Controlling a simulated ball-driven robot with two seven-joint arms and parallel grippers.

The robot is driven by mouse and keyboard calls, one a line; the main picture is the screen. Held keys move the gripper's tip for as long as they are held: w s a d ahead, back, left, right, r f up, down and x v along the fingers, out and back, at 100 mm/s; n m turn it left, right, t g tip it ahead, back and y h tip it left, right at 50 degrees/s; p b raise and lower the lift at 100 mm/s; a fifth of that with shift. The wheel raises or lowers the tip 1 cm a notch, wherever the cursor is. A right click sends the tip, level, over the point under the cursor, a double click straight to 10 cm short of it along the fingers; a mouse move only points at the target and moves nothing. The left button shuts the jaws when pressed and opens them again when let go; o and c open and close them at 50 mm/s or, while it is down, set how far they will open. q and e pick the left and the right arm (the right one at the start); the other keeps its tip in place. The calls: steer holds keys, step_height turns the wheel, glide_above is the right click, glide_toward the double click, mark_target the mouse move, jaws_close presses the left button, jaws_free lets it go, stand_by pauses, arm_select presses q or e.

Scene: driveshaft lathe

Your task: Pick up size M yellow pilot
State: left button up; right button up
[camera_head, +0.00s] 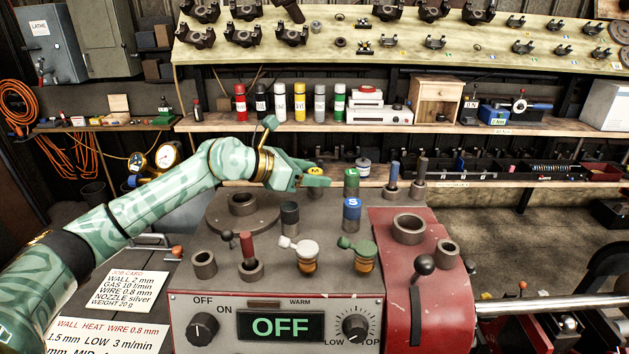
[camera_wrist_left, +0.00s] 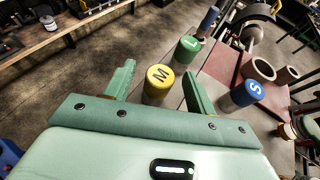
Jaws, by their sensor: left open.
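The yellow pilot marked M (camera_wrist_left: 158,82) stands upright in the left wrist view. Its yellow top lies between the two green fingers of my left gripper (camera_wrist_left: 158,72), with a gap on either side. In the head view, my left gripper (camera_head: 308,178) reaches in over the back of the machine top. My left gripper is open and holds nothing. My right gripper is in neither view.
The green L pilot (camera_head: 351,183) and blue S pilot (camera_head: 352,212) stand just right of the yellow one. A dark cylinder (camera_head: 290,219), white-handled piece (camera_head: 304,254) and green-handled piece (camera_head: 360,254) stand nearer. Steel rings (camera_head: 409,229) sit on the red block (camera_head: 432,285).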

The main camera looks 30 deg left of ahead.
arm_select(q)
steer(key=x, duration=0.3)
steer(key=shift+w+d+f, duration=0.1)
steer(key=shift+w+f, duration=0.1)
steer(key=shift+f, duration=0.05)
steer(key=shift+s, duration=0.1)
steer(key=c, duration=0.3)
steer(key=shift+r, duration=0.1)
jaws_close()
